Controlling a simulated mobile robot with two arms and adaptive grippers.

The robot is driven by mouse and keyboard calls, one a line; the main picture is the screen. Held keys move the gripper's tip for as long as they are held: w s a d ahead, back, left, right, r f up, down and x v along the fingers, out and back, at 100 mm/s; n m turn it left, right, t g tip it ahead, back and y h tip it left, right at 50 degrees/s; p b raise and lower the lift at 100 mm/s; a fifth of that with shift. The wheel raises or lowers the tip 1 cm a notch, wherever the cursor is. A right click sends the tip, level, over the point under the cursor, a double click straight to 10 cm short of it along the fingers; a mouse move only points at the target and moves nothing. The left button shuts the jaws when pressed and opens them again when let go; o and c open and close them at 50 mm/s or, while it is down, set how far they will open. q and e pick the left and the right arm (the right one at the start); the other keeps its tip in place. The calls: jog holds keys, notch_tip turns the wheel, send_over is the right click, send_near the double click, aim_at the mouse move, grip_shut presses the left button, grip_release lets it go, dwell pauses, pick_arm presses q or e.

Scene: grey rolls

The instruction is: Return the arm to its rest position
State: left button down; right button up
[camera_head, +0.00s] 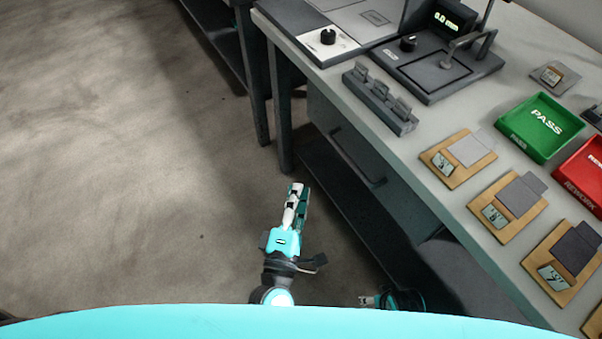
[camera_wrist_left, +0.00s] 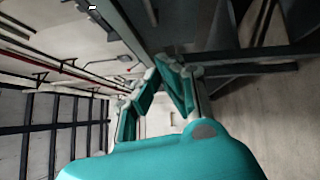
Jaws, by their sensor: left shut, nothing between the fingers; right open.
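My left gripper (camera_head: 296,200) hangs over the bare floor in the head view, left of the workbench (camera_head: 440,200) and apart from it. In the left wrist view its two teal fingers (camera_wrist_left: 168,66) meet at their tips, with nothing between them. My right gripper (camera_head: 368,301) shows only in small part at the bottom of the head view, beyond the teal edge of my own body. It is open and low beside the bench; most of it is hidden.
The bench carries a gauge device (camera_head: 438,62), a slotted grey block (camera_head: 380,98), a green PASS tray (camera_head: 541,127), a red REWORK tray (camera_head: 586,172) and several wooden boards with grey plates (camera_head: 458,158). Open floor (camera_head: 120,180) lies to the left.

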pick_arm(q)
jog(key=shift+v, duration=0.85)
pick_arm(e)
jog(key=shift+w+a+r, duration=0.25)
jog(key=shift+w, duration=0.1)
